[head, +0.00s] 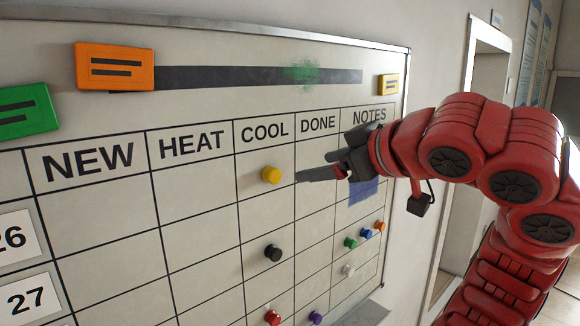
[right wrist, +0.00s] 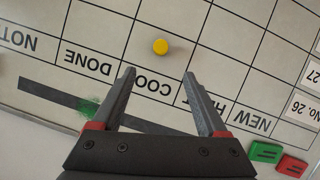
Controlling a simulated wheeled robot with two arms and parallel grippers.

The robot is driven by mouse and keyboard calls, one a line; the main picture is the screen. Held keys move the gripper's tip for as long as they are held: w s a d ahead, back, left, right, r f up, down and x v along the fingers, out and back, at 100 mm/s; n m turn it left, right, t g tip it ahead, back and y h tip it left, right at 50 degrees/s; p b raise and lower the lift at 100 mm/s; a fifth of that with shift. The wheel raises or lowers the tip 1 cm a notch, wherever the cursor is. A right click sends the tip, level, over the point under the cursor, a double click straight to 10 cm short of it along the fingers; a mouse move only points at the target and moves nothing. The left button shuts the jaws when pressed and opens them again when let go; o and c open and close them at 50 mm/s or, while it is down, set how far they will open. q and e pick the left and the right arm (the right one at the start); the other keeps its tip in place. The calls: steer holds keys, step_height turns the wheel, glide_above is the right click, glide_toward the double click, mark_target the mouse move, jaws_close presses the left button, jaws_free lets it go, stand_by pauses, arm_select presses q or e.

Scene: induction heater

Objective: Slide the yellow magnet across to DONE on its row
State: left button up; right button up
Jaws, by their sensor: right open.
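The yellow magnet (head: 271,174) is a round knob on the whiteboard (head: 110,215), in the COOL column of the top row. The DONE column (head: 318,123) is directly to its right. My right gripper (head: 300,178) reaches in from the right and its fingertips are in front of the DONE cell of that row, just right of the magnet. In the right wrist view the gripper (right wrist: 160,74) is open and empty, with the yellow magnet (right wrist: 160,46) beyond and between its fingertips. Whether the fingers touch the board is unclear. My left gripper is not in view.
A black magnet (head: 272,252) is in COOL one row lower. Red (head: 273,317) and purple (head: 316,318) magnets are lower still. Several small magnets (head: 351,243) and a blue patch (head: 363,190) are in NOTES. Orange (head: 115,66) and green (head: 28,110) blocks are at upper left.

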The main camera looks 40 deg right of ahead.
steer(key=p, duration=0.1)
glide_toward(275, 174)
steer(key=p+x, duration=0.5)
steer(key=x, duration=0.3)
steer(key=shift+w, duration=0.2)
steer(key=shift+w+f, duration=0.25)
steer(key=shift+w, duration=0.25)
steer(key=shift+d, duration=0.1)
jaws_close()
steer(key=shift+w+d, duration=0.1)
steer(key=shift+d, duration=1.05)
steer(key=shift+w+d+r+b, duration=0.1)
steer(key=shift+d+b, duration=0.25)
steer(key=shift+d, duration=1)
steer(key=shift+w+d+r+b, duration=0.1)
steer(key=shift+d+b, duration=0.2)
steer(key=shift+d, duration=1.1)
steer(key=shift+w+d+r, duration=0.1)
steer(key=shift+w+d, duration=0.05)
steer(key=shift+d, duration=1.7)
steer(key=shift+w+d+r, duration=0.1)
steer(key=shift+w+d, duration=0.05)
steer(key=shift+d, duration=1.75)
